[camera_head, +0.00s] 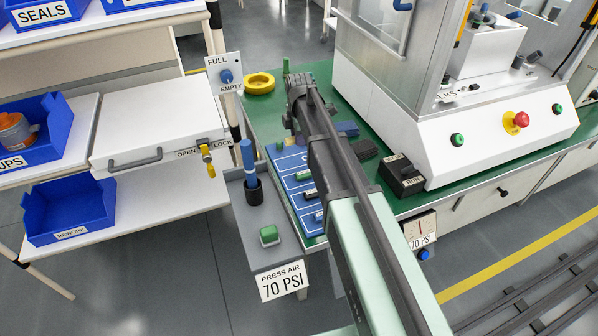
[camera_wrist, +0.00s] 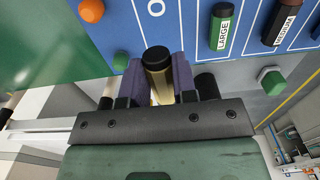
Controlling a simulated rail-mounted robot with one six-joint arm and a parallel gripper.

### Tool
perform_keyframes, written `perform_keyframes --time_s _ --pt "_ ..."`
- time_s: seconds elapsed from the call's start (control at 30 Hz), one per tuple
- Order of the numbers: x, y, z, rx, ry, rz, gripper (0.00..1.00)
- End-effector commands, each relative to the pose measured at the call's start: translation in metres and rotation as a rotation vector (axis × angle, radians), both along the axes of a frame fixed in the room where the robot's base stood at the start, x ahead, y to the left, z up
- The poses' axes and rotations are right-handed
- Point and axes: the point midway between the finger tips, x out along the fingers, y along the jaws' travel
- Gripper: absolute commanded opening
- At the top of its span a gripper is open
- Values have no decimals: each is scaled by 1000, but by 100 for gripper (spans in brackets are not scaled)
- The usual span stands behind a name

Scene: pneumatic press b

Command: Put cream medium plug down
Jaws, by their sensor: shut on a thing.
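My gripper (camera_wrist: 156,80) is shut on the cream medium plug (camera_wrist: 160,84) in the wrist view. The plug is a tan-cream cylinder with a black end, pinched between two purple fingers. Its black end points toward the blue board (camera_wrist: 180,38), near a white ring mark. I cannot tell whether the plug touches the board. A green cylinder labelled LARGE (camera_wrist: 222,26) and a dark brown one labelled MEDIUM (camera_wrist: 282,20) lie on the board to the right. In the head view the blue board (camera_head: 291,163) is partly covered by my arm, and the held plug is hidden.
The white press (camera_head: 390,120) stands right.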

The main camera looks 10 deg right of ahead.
Motion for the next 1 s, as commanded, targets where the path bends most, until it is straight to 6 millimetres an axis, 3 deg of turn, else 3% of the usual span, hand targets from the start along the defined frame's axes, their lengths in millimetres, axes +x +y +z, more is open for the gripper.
perform_keyframes --time_s 0.03,0.27,0.5,0.87,0.9,1.0 --pt "0 0 -30 0 0 0 0" --pt "0 0 -35 0 0 0 0" --pt "0 0 -80 0 0 0 0" --pt "0 0 -80 0 0 0 0" --pt "0 0 -79 0 0 0 29" --pt "0 0 -78 0 0 0 44"
